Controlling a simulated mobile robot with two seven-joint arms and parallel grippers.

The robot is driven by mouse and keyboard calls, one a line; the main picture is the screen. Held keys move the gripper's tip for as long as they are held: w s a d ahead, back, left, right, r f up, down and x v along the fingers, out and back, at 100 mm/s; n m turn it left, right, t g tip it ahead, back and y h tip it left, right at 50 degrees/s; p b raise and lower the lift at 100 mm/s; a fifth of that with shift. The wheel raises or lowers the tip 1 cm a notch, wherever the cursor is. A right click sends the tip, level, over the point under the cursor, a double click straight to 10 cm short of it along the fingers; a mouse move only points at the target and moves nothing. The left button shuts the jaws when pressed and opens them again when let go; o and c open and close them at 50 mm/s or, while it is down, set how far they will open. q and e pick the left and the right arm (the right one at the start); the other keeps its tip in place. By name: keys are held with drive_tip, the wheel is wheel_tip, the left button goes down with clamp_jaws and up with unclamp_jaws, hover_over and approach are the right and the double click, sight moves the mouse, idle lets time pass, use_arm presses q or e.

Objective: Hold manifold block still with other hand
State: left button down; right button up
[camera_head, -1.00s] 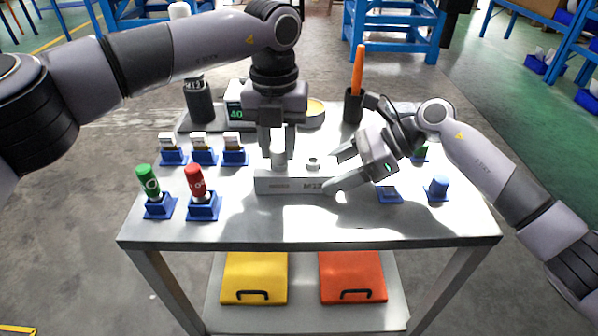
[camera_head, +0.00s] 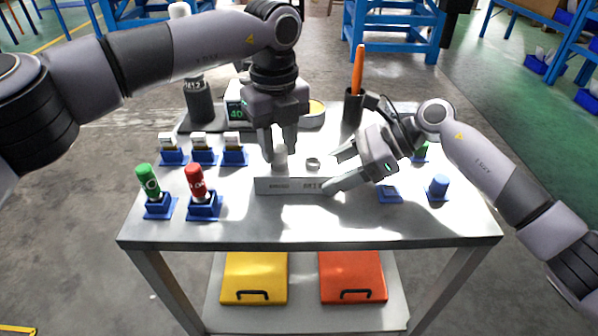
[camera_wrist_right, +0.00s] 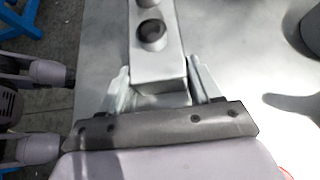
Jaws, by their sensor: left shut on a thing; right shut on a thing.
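The manifold block (camera_head: 290,186), a long pale metal bar, lies on the table; its end also shows in the right wrist view (camera_wrist_right: 155,65), with dark round holes on top. My right gripper (camera_head: 332,170) is shut on the block's right end, one finger on each side in the right wrist view (camera_wrist_right: 160,88). My left gripper (camera_head: 279,148) points down over the block's left part and is shut on a pale cylindrical piece (camera_head: 280,161) that stands on the block. The fingers partly hide that piece. A round pale ring (camera_head: 313,162) shows on top of the block.
Several white-topped items stand in blue holders (camera_head: 203,157) at the left. A green-capped item (camera_head: 148,180) and a red-capped item (camera_head: 195,181) stand in front. A blue cap (camera_head: 439,186) sits at right. A black cup (camera_head: 353,106) with an orange handle stands behind. The front table strip is clear.

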use_arm(q)
drive_tip(key=shift+r+n, duration=0.15)
drive_tip(key=shift+n, duration=0.85)
drive_tip(key=n, duration=0.5)
drive_tip(key=c, duration=0.7)
unclamp_jaws()
drive_tip(key=shift+c, duration=0.8)
